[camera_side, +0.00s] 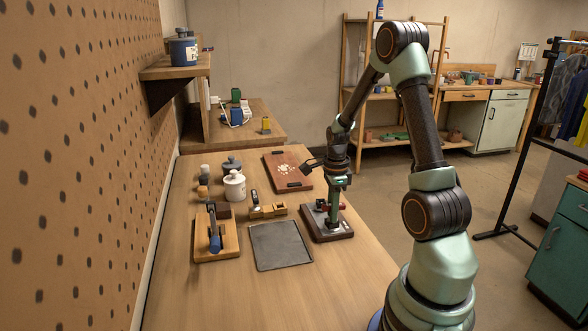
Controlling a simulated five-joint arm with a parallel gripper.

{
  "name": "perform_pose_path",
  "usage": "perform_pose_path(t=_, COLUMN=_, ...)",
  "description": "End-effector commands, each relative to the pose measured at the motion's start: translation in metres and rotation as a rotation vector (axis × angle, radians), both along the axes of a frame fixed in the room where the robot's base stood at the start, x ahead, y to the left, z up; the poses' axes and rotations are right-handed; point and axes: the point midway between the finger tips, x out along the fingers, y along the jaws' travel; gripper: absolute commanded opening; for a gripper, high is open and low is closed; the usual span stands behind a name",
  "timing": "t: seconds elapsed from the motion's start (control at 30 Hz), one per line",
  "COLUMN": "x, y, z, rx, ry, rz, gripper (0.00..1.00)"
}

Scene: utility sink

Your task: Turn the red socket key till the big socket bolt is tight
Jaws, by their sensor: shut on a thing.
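My gripper (337,184) points down at the right side of the table and is shut on the red socket key (322,206). The key's red handle shows on both sides of the fingers. The key stands over a dark base block (338,234) with a wooden edge and a pale plate on its front. The big socket bolt is hidden or too small to make out under the key and gripper, so I cannot tell how far it sits in.
A grey tray (281,246) lies just left of the block. A reddish-brown board (287,171) lies behind. The table front (270,300) is clear.

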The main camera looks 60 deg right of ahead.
Motion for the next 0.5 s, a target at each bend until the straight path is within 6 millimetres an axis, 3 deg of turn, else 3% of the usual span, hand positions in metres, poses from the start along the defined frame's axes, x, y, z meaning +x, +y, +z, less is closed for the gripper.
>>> perform_pose_path(t=0.27, x=-0.006, y=0.004, z=-0.004, rx=0.014, ry=0.016, rz=-0.006, gripper=0.00)
perform_pose_path(t=0.5, x=-0.005, y=0.003, z=0.007, rx=0.013, ry=0.014, rz=-0.004, gripper=0.00)
